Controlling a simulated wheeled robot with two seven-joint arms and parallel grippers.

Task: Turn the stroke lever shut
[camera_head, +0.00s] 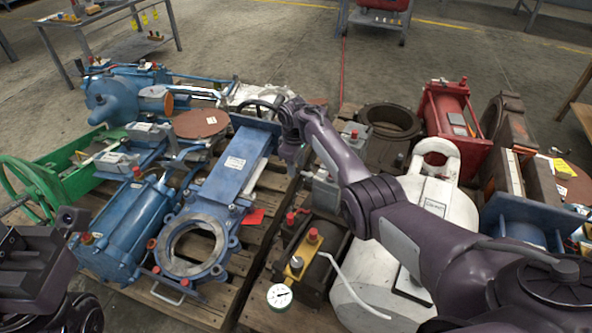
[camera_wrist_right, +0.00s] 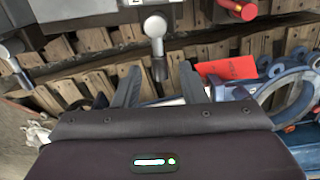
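In the right wrist view, a short lever with a pale ball knob (camera_wrist_right: 155,27) stands ahead of my right gripper (camera_wrist_right: 160,78). Its dark stem comes down between the two spread fingers, and I see no grip on it. A second pale-knobbed lever (camera_wrist_right: 12,50) is at the left. I cannot tell which one is the stroke lever. In the head view my right gripper (camera_head: 290,158) is small and partly hidden by its wrist, beside a grey block (camera_head: 325,188) with red knobs. My left gripper (camera_head: 30,262) is at the lower left, its fingers unclear.
A blue gate valve (camera_head: 222,185) lies left of my right gripper, with a red tag (camera_head: 254,217) beside it. A white bent handle (camera_head: 350,288) and a pressure gauge (camera_head: 280,297) are nearer.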

